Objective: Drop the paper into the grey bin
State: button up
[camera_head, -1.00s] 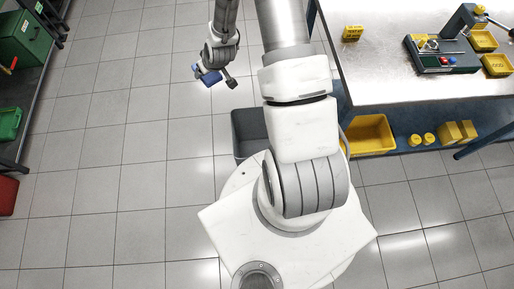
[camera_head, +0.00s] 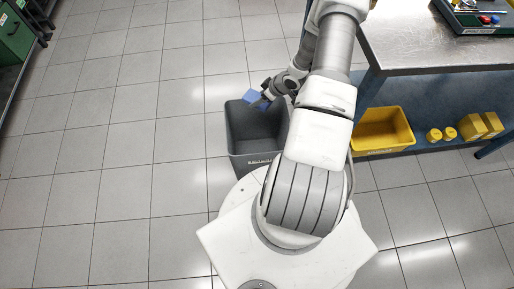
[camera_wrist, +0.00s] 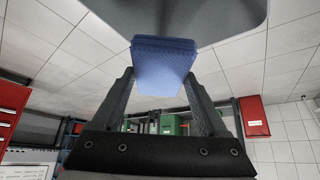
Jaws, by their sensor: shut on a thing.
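The blue paper (camera_head: 252,97), a small block-like piece, is held by my gripper (camera_head: 264,98). In the wrist view the paper (camera_wrist: 163,62) sits between the two fingertips, and my gripper (camera_wrist: 162,80) is shut on it. The grey bin (camera_head: 250,165) stands on the floor beside my base, open at the top, with lettering on its near side. In the head view the paper overlaps the bin's far rim; its height above the bin is hard to tell. In the wrist view a dark grey surface of the bin (camera_wrist: 185,15) fills the top, just beyond the paper.
A metal-topped workbench (camera_head: 400,40) stands at right. A yellow bin (camera_head: 383,131) and several small yellow items rest on its lower blue shelf (camera_head: 420,105). A green case (camera_head: 14,38) is on a rack at far left. The tiled floor (camera_head: 120,150) at left is clear.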

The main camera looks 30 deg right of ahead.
jog(key=shift+s+d+f+b, duration=0.2)
jog(key=shift+s+d+f, duration=0.05)
jog(key=shift+f, duration=0.35)
jog(key=shift+s+d+f+b, duration=0.2)
jog(key=shift+s+f, duration=0.05)
jog(key=shift+f, duration=0.3)
notch_tip(320, 180, down, 6)
jog(key=b, duration=0.5)
jog(key=shift+r, duration=0.2)
jog(key=o, duration=1.4)
jog(key=shift+c, duration=0.2)
jog(key=shift+r, duration=0.1)
jog(key=p+v, duration=0.6)
jog(key=v, duration=1.1)
jog(key=shift+d+p, duration=0.15)
jog(key=shift+p, duration=0.25)
jog(key=shift+r, duration=0.15)
